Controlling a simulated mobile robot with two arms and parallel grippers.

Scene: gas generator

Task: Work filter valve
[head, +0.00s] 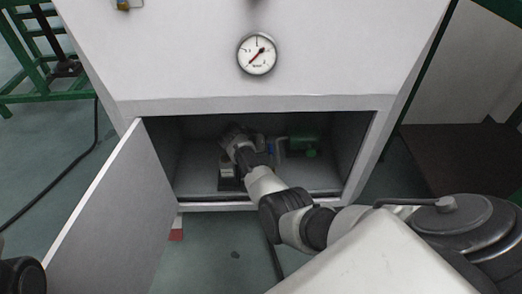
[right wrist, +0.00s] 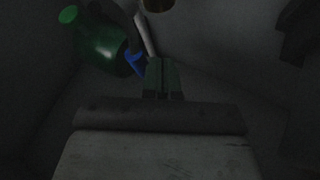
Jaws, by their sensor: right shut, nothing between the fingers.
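A small blue part (head: 270,149), which looks like the valve handle, sits beside a green rounded body (head: 302,146) inside the open cabinet. In the dark right wrist view the blue handle (right wrist: 135,60) is joined to a pale pipe, with the green body (right wrist: 98,42) to its left. My right arm reaches into the cabinet. My right gripper (right wrist: 162,64) is shut and empty, its tips close to the right of the blue handle; contact cannot be told. In the head view the wrist hides its fingers. My left gripper is not in view.
The cabinet door (head: 112,215) stands open at the left. A round gauge (head: 257,54) is on the panel above the opening. The cabinet's side walls and bottom lip (head: 320,197) bound the space around my right arm. A dark unit (head: 228,172) stands inside at left.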

